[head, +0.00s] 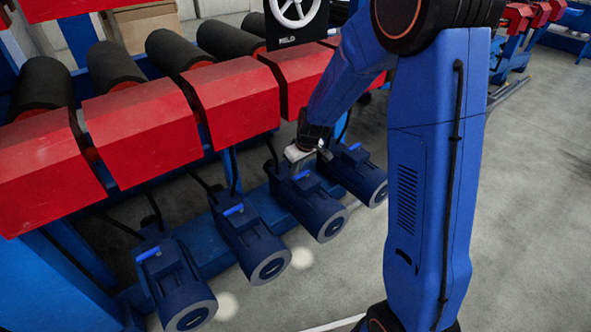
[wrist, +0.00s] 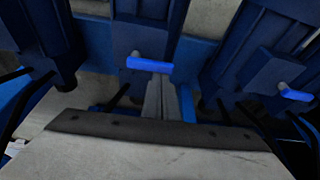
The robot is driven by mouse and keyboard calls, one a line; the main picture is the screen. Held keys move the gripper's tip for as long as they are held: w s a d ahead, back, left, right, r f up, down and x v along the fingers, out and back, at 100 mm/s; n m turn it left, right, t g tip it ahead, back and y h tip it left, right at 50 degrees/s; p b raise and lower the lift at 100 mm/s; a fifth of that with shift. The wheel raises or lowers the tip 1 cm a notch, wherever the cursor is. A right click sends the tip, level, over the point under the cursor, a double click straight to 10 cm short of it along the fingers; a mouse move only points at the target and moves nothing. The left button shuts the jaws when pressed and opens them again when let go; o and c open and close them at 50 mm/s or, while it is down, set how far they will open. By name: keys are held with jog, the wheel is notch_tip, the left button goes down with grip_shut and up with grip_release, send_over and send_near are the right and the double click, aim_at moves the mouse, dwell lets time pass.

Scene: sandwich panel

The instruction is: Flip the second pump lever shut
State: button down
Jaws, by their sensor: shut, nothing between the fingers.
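Several dark blue pumps stand in a row, each with a bright blue lever on top. In the head view my gripper (head: 300,154) is by the back end of the second pump from the right (head: 312,205), close to its lever (head: 301,175). In the wrist view my gripper (wrist: 162,98) is shut and empty. Its fingertips are just short of a blue lever (wrist: 148,63) lying crosswise on the middle pump (wrist: 143,35). I cannot tell whether they touch. Another lever (wrist: 296,95) shows at the right.
In the head view, neighbouring pumps with levers (head: 233,210), (head: 148,254) and (head: 354,146) stand close on both sides. Red housings (head: 235,98) and black rollers (head: 115,67) overhang behind. Dark cables run down to the pumps. The floor (head: 540,200) at right is clear.

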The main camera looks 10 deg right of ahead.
jog(key=shift+s+n, duration=0.25)
jog(key=shift+n, duration=0.15)
jog(key=n, duration=0.1)
jog(key=s+n+y, duration=0.1)
jog(key=n, duration=0.1)
jog(key=shift+s+d+g, duration=0.1)
jog(key=shift+d+g, duration=0.2)
jog(key=shift+g, duration=0.1)
jog(key=n, duration=0.2)
jog(key=shift+s+d+n+g+y, duration=0.3)
jog(key=shift+s+n, duration=0.1)
jog(key=n+g, duration=0.1)
jog(key=n, duration=0.1)
jog(key=s+d+n, duration=0.1)
jog(key=n, duration=0.2)
jog(key=d+n+g, duration=0.1)
jog(key=n, duration=0.1)
jog(key=shift+s+d+n+g+y, duration=0.25)
jog(key=shift+n+g+y, duration=0.05)
jog(key=shift+n, duration=0.1)
jog(key=shift+s, duration=0.75)
